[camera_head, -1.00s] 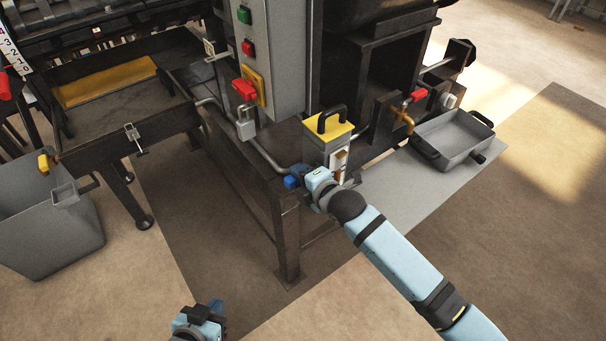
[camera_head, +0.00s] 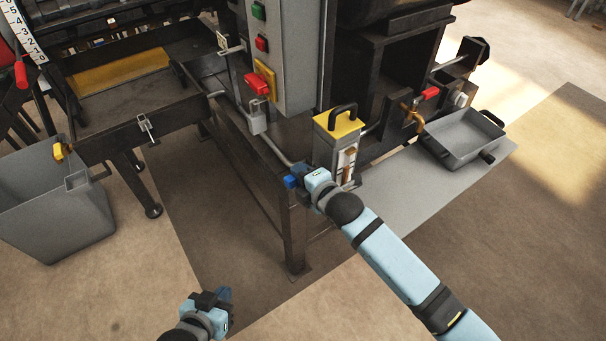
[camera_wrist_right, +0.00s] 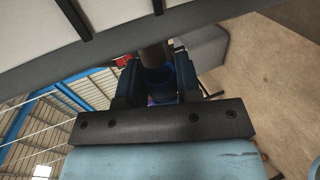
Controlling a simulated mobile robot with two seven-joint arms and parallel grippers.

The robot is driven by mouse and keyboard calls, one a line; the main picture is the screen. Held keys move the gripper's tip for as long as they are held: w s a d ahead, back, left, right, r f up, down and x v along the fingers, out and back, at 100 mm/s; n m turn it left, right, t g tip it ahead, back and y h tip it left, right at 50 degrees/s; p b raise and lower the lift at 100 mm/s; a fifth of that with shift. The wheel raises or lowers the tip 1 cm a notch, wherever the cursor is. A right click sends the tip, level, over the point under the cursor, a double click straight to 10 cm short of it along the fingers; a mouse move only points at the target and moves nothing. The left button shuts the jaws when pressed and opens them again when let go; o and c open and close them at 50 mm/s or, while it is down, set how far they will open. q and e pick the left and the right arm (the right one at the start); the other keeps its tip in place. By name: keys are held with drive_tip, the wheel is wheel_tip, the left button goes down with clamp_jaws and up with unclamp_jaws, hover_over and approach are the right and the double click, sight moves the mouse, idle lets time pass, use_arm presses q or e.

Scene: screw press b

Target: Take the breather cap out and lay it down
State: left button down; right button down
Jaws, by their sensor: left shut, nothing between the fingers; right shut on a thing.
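The blue breather cap (camera_head: 290,182) shows at the tip of my right gripper (camera_head: 299,176), beside the table's near corner. In the right wrist view the cap (camera_wrist_right: 159,84) is between the dark fingers, which are shut on it. A dark pipe end (camera_wrist_right: 153,54) meets the cap there; I cannot tell whether the cap is still seated on it. My left gripper (camera_head: 223,295) is shut and empty, low over the floor at the bottom of the head view.
A grey box with a yellow top (camera_head: 337,123) stands just behind my right gripper. A grey tray (camera_head: 462,139) lies at the right. A grey bin (camera_head: 55,215) stands at the left. The dark press table (camera_head: 245,155) has a bent grey pipe along it. The floor in front is open.

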drive_tip(key=shift+a, duration=0.1)
drive_tip(key=shift+s+a, duration=0.15)
drive_tip(key=shift+s+a+p, duration=0.4)
drive_tip(key=shift+s+a, duration=0.05)
drive_tip(key=shift+a, duration=0.1)
idle(0.4)
